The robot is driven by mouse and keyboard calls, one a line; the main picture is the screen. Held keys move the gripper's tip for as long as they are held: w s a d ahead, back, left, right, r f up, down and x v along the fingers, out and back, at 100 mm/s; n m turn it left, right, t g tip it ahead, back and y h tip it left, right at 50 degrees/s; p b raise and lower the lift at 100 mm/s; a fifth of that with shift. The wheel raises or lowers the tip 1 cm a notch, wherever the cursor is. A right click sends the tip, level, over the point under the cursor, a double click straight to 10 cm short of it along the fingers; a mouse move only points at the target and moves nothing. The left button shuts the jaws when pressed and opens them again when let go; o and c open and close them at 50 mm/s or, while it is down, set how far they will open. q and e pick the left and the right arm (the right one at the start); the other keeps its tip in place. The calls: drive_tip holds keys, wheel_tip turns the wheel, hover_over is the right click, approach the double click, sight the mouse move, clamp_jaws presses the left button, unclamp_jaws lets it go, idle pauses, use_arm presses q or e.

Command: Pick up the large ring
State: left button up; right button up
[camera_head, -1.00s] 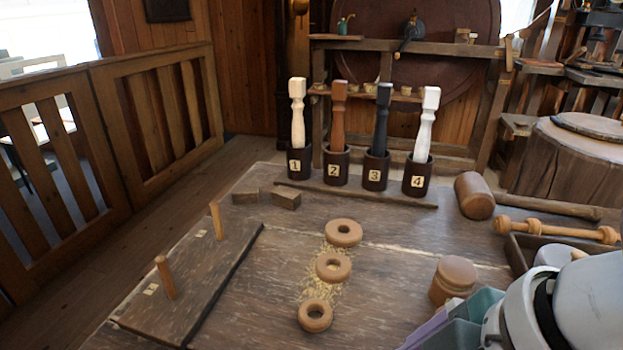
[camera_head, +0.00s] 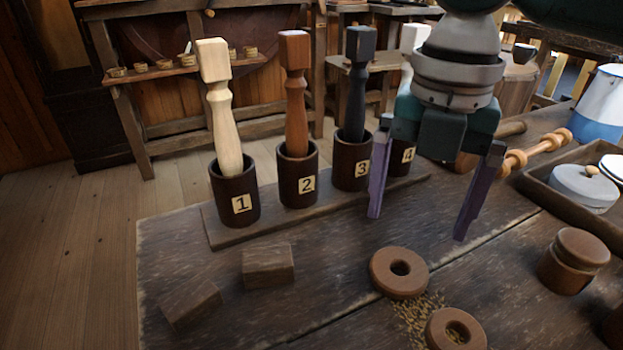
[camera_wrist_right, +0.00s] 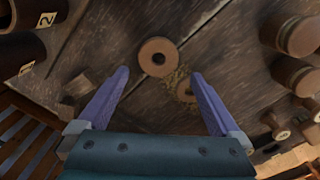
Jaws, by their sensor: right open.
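The large ring (camera_head: 400,289) appears to be the wooden ring lying flat at the far end of the row, a round brown ring with a hole. It also shows in the right wrist view (camera_wrist_right: 158,72), beyond and between the fingertips. A similar ring (camera_head: 437,336) lies nearer, on shavings, cut by the lower edge. In the wrist view this second ring (camera_wrist_right: 183,90) is partly covered by a finger. My right gripper (camera_head: 418,228) is open and empty, above the table with its purple fingers pointing down, apart from the rings. My left gripper is not in view.
Numbered dark cups (camera_head: 298,178) holding turned spindles stand on a board behind the rings. Wooden blocks (camera_head: 268,266) lie at left. A lidded round wooden pot (camera_head: 572,262) and a tray (camera_head: 532,186) are at right.

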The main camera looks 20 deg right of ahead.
sight(399, 272)
wheel_tip(399, 272, down, 8)
drive_tip(key=shift+f+b, duration=0.1)
drive_tip(key=shift+b, duration=1.1)
drive_tip(key=shift+w, duration=0.1)
drive_tip(key=shift+c, duration=0.2)
drive_tip(key=shift+c, duration=0.8)
drive_tip(key=c, duration=0.9)
drive_tip(key=shift+r, duration=0.4)
wheel_tip(399, 272, up, 19)
drive_tip(key=p, duration=0.5)
drive_tip(key=shift+r, duration=0.2)
